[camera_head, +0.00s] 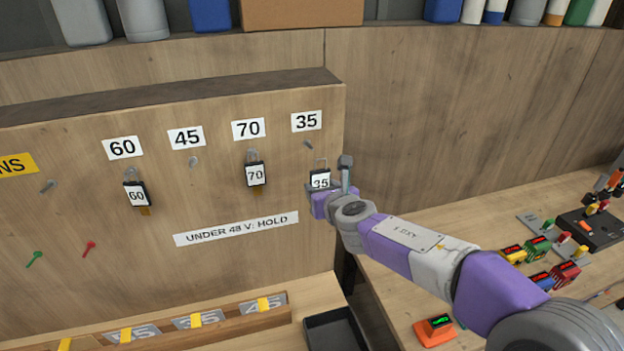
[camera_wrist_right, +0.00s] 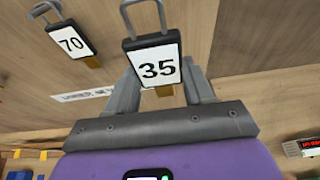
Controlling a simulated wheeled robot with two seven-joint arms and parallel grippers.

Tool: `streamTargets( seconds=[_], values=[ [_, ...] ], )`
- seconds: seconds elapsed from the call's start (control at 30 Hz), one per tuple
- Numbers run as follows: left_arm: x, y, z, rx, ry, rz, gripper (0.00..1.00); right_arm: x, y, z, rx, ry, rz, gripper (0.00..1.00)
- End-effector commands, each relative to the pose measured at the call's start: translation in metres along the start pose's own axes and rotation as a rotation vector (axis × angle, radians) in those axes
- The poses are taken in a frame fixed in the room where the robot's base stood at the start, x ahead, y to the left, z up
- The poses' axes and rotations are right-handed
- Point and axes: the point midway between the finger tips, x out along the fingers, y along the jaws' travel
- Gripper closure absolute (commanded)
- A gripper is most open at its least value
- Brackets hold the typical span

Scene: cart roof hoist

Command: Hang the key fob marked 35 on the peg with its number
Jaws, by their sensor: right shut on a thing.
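The key fob marked 35 (camera_head: 320,179) is a black tag with a white label and a wire loop on top. My right gripper (camera_head: 332,190) is shut on it and holds it upright in front of the board, below the 35 label (camera_head: 307,121). The peg under that label (camera_head: 308,145) is bare, a little above and left of the fob's loop. My left gripper is not in view.
Fob 70 (camera_head: 256,175) hangs on its peg left of the held fob; fob 60 (camera_head: 137,194) hangs further left. The peg under 45 (camera_head: 194,162) is bare. A black tray (camera_head: 337,330) lies below. Several small coloured parts stand on the bench (camera_head: 410,285) at right.

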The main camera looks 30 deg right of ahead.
Motion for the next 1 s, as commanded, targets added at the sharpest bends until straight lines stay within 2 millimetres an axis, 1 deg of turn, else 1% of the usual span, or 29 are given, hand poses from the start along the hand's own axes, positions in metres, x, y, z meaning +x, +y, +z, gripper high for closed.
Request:
streamTargets(
  seconds=[0.17, 1.0],
  values=[
    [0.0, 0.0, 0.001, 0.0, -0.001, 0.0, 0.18, 0.007, 0.0, 0.002, 0.0, 0.0, -0.001, 0.84],
    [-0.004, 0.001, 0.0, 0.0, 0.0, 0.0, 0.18, 0.056, 0.0, 0.015, 0.0, 0.001, -0.001, 0.84]
  ],
)
